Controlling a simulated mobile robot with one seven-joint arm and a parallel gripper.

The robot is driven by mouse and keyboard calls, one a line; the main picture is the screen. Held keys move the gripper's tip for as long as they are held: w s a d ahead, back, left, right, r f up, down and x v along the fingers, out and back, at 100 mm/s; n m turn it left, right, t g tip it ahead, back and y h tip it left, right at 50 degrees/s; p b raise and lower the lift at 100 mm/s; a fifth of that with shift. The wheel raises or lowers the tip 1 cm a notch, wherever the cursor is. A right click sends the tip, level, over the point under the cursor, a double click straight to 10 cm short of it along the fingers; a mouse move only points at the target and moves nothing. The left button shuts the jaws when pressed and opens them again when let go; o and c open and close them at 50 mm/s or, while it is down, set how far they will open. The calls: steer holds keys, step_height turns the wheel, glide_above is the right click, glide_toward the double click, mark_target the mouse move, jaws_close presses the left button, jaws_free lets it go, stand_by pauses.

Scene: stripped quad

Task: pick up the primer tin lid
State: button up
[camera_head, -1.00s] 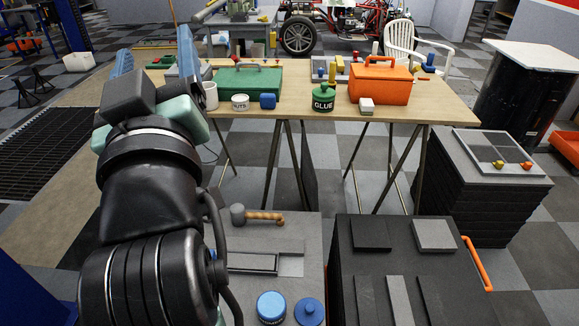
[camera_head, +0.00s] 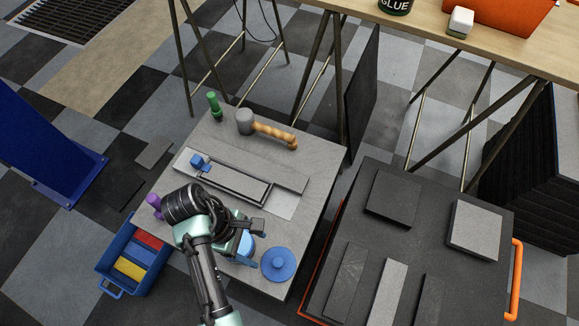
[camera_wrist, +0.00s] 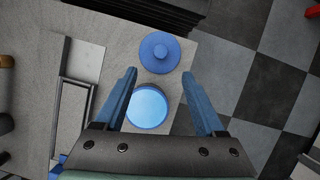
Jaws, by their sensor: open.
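The primer tin lid, a round blue disc with a knob, lies flat on the grey low bench, at its front right corner in the head view (camera_head: 278,264) and at the top middle of the wrist view (camera_wrist: 160,52). The round blue tin (camera_wrist: 147,107) stands beside it, partly hidden behind my gripper in the head view. My gripper (camera_wrist: 160,74) is open and empty, with its two blue fingers spread. It hangs above the tin, and the lid shows just beyond the fingertips.
The grey bench (camera_head: 317,170) also holds a mallet (camera_head: 265,127), a green object (camera_head: 214,106) and a recessed tray. A black block-topped stand (camera_head: 345,225) is close on the right. A blue crate (camera_head: 112,262) with coloured items sits on the floor at left.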

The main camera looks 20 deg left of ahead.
steer(key=b, duration=0.1)
glide_above(277, 261)
steer(key=a, duration=0.3)
steer(key=f, duration=0.5)
steer(key=shift+s+d+f, duration=0.2)
steer(key=shift+s+f, duration=0.05)
steer(key=shift+s, duration=0.05)
steer(key=b+x, duration=0.1)
steer(key=x, duration=0.4)
steer(key=shift+w+d+f+b, duration=0.1)
steer(key=shift+d+f+b, duration=0.15)
steer(key=shift+b, duration=0.1)
steer(key=shift+a, duration=0.1)
jaws_close()
